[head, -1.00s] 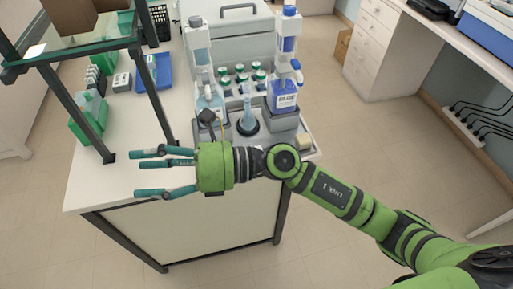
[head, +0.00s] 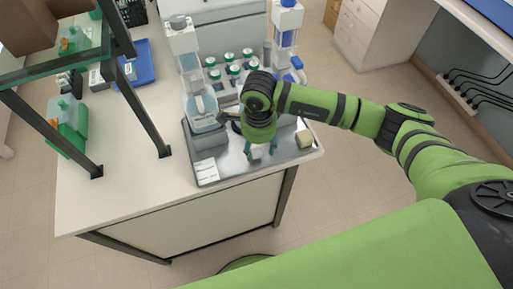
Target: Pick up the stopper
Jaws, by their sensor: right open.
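My right gripper (head: 261,153) points down over the front of the grey tray (head: 228,168). Its teal fingers are open and spread. A small pale grey-blue piece (head: 257,152) shows between the fingers; it may be the stopper, but the gripper covers much of it. I cannot tell whether the fingers touch it. The flask in its dark round stand is hidden behind my gripper and wrist. My left gripper is not in view.
A clear dispenser bottle (head: 197,98) stands left of my gripper, and a blue-liquid dispenser (head: 285,45) stands behind. Several green-capped jars (head: 229,57) sit between them. A beige block (head: 305,139) lies right of my gripper. The counter (head: 130,185) at front left is clear.

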